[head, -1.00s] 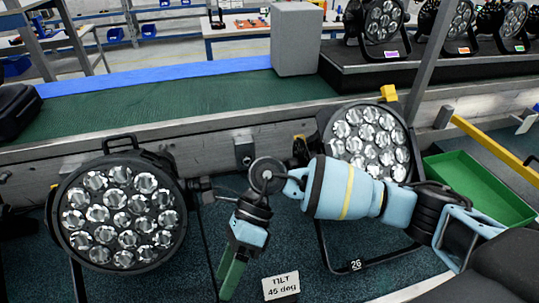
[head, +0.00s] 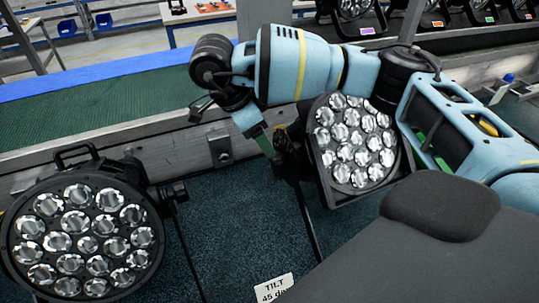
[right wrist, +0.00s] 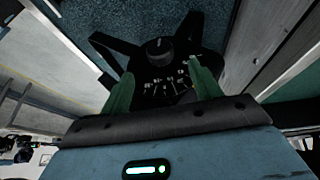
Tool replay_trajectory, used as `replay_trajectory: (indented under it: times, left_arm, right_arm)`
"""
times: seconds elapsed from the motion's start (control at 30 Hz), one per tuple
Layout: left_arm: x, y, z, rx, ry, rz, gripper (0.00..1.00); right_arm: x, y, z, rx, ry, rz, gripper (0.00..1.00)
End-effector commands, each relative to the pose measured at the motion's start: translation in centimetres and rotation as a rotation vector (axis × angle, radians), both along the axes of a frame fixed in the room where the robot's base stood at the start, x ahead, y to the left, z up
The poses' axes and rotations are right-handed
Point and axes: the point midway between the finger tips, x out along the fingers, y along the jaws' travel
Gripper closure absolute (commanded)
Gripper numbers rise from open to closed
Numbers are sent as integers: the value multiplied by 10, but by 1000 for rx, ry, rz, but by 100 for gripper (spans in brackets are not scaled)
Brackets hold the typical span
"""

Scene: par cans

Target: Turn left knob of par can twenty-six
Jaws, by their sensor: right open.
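Par can twenty-six (head: 352,140) is the black lamp with several round silver lenses right of centre in the head view, tilted on its bracket. Its "26" tag is not visible now. Its left knob (right wrist: 158,48) is a dark round knob in the right wrist view, above a black plate with white scale marks (right wrist: 165,85). My right gripper (head: 268,146) is at the lamp's left side, its green fingers pointing down toward the bracket. In the right wrist view the fingers (right wrist: 160,68) are apart, with the knob just beyond the tips and nothing between them gripped. My left gripper is out of view.
Another par can (head: 82,235) stands at the left. A white "TILT 45 deg" card (head: 273,287) lies on the dark teal surface in front. A grey rail (head: 100,150) and a green conveyor belt (head: 90,125) run behind. The surface between the lamps is clear.

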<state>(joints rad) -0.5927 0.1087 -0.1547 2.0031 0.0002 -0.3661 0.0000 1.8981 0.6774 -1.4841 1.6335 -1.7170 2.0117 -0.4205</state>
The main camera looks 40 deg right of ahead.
Motion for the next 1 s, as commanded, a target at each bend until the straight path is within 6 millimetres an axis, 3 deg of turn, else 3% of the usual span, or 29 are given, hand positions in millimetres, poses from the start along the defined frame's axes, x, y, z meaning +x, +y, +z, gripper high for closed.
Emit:
replay_trajectory:
  times: [0.3,0.5,0.87,1.0]
  left_arm:
    - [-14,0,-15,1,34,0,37]
    - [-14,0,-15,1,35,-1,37]
    - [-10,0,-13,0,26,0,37]
    - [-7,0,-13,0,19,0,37]
  right_arm:
    - [-7,-16,-46,2,6,-2,37]
    - [-10,-24,-62,2,2,-1,37]
    - [-10,-26,-68,2,0,0,37]
    - [-10,-26,-68,2,1,0,52]
